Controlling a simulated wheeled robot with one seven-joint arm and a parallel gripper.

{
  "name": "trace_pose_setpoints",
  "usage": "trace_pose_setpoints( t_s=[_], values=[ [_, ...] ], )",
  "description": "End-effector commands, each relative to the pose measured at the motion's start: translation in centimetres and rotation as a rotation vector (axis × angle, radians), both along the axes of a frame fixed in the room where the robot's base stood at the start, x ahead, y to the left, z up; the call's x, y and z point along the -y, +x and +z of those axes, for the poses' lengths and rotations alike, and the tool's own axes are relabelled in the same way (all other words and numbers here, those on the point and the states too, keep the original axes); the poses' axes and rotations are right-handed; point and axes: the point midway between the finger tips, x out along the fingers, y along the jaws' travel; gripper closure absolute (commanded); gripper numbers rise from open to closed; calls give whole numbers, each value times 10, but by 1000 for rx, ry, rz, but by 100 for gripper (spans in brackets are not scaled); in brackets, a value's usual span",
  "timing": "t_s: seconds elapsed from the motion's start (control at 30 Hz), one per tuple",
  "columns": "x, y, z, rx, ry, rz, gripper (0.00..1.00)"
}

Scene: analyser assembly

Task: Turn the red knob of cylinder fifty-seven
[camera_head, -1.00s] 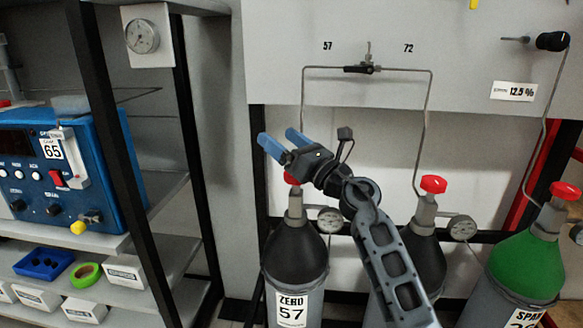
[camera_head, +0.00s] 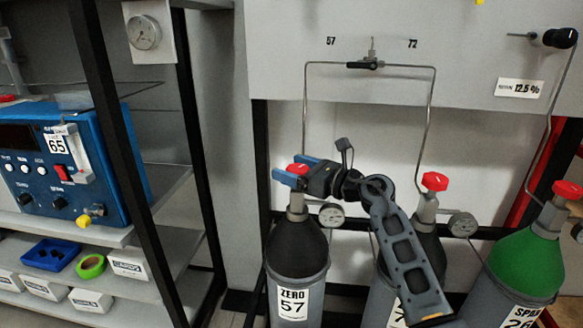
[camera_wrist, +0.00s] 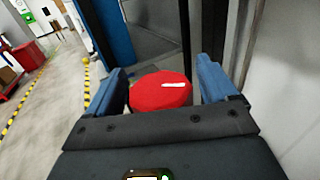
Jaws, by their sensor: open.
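Cylinder 57 (camera_head: 293,262) stands in the middle of the head view, dark with a grey lower body and a label "ZERO 57". Its red knob (camera_head: 299,169) sits on top of the valve, partly hidden by my gripper. My gripper (camera_head: 291,171) is open at the knob, with its blue fingers on either side of it. In the wrist view the red knob (camera_wrist: 160,91), with a white mark, lies between the blue fingers of my gripper (camera_wrist: 158,88). Small gaps seem to show beside it; I cannot tell whether either finger touches it.
A gauge (camera_head: 331,215) sits right of cylinder 57's valve. A second dark cylinder with a red knob (camera_head: 435,181) stands behind my arm, and a green cylinder (camera_head: 524,264) stands at right. Thin pipes rise to the wall panel. A shelf (camera_head: 160,262) with a blue analyser (camera_head: 70,165) is at left.

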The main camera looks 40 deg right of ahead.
Motion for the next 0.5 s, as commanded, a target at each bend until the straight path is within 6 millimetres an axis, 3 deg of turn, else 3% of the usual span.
trace_pose_setpoints(
  t_s=[0.37,0.5],
  values=[
    [-1,7,0,1,1,-1,14],
    [-1,7,0,1,1,-1,26]
  ],
)
